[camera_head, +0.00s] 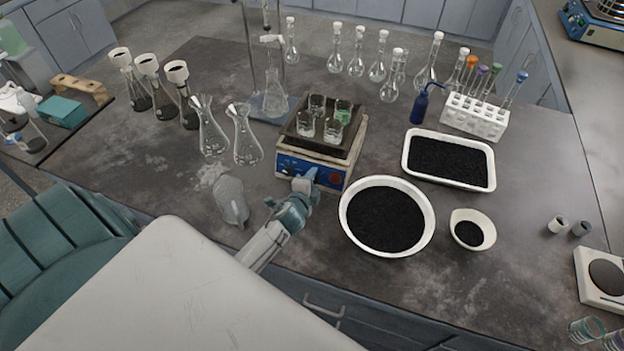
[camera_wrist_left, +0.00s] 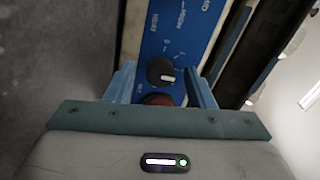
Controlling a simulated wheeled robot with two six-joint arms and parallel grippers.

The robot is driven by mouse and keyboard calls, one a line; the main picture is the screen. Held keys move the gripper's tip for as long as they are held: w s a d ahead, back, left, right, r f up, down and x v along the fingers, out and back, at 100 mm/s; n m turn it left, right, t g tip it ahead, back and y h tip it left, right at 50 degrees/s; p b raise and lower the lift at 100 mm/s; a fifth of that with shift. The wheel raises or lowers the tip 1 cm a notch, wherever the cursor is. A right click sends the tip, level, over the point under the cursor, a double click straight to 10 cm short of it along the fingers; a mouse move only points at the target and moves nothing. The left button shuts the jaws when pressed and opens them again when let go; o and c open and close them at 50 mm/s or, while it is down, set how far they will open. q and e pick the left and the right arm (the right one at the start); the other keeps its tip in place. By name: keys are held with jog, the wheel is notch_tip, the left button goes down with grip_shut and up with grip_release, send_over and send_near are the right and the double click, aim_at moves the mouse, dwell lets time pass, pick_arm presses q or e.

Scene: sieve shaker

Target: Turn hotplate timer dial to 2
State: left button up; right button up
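The hotplate (camera_head: 313,166) stands mid-table with a blue front panel facing me and small beakers on its dark top. My left gripper (camera_head: 304,183) is at this panel and hides part of it. In the left wrist view the panel (camera_wrist_left: 180,30) is turned sideways, with white lettering that partly reads as heat settings. A black dial (camera_wrist_left: 161,70) with a white mark pointing right sits between the two spread fingers (camera_wrist_left: 162,78). I see a gap on both sides of the dial. A red round part (camera_wrist_left: 157,99) lies just below it. My right gripper is out of view.
A large bowl of black grains (camera_head: 387,216) stands close to the right of my left gripper. A greyish translucent object (camera_head: 231,201) lies to its left. Flasks (camera_head: 244,137) stand left of the hotplate, and a tray of black grains (camera_head: 449,161) stands to its right.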

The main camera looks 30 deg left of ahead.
pick_arm(q)
jog(key=shift+s+d+r, duration=0.1)
jog(key=shift+s, duration=0.45)
jog(key=b+v, duration=0.2)
jog(key=v, duration=0.7)
jog(key=shift+s+r, duration=0.2)
jog(key=shift+s, duration=0.05)
jog(key=shift+d, duration=0.1)
